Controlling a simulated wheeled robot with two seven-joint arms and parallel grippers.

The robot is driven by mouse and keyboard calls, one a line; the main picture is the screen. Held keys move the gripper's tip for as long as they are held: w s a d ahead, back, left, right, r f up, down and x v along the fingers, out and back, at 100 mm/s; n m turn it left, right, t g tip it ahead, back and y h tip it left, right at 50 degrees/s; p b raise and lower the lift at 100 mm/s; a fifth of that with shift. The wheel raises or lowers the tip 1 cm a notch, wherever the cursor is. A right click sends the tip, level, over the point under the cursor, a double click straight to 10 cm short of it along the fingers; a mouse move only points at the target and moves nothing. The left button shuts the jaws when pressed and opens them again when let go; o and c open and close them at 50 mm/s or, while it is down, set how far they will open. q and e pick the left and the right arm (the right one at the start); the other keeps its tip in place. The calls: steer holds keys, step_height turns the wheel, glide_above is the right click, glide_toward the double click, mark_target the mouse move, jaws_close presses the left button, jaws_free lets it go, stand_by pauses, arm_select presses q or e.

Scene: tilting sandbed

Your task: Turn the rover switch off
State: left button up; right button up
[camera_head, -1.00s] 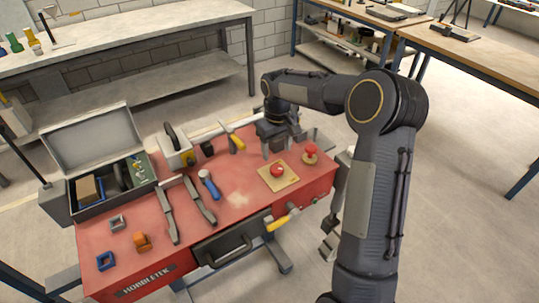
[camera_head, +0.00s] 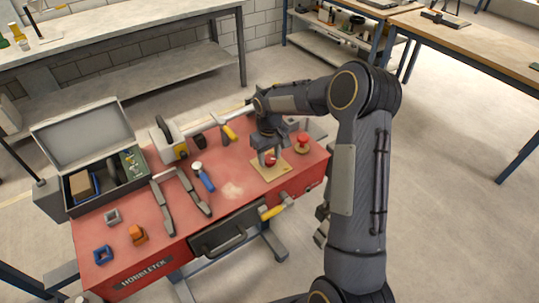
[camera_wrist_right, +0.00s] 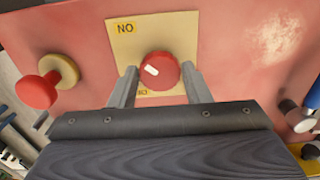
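A red round knob (camera_head: 270,160) sits on a square yellowish plate (camera_head: 274,174) on the red cart top. In the right wrist view the knob (camera_wrist_right: 160,70) is centred on the plate (camera_wrist_right: 125,50), which carries a "NO" label; a second label is partly hidden. My right gripper (camera_head: 267,156) points down over the plate. In the wrist view its fingers (camera_wrist_right: 158,84) are apart, one on each side of the knob. I cannot tell whether they touch it. My left gripper is not in view.
A second red knob (camera_head: 303,138) on a round base stands right of the plate. Pliers-like tools, a blue-handled tool (camera_head: 203,176), an open grey toolbox (camera_head: 85,135) and small blocks occupy the cart's left half. A yellow-handled tool (camera_head: 277,206) is at the front edge.

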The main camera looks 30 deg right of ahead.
steer(key=c, duration=0.5)
steer(key=n, duration=0.3)
steer(key=shift+n+b, duration=0.35)
steer(key=shift+n, duration=0.05)
steer(key=n, duration=0.3)
steer(key=shift+n, duration=0.3)
steer(key=n, duration=0.5)
steer(key=shift+r, duration=0.1)
steer(key=n, duration=0.5)
steer(key=shift+n, duration=0.4)
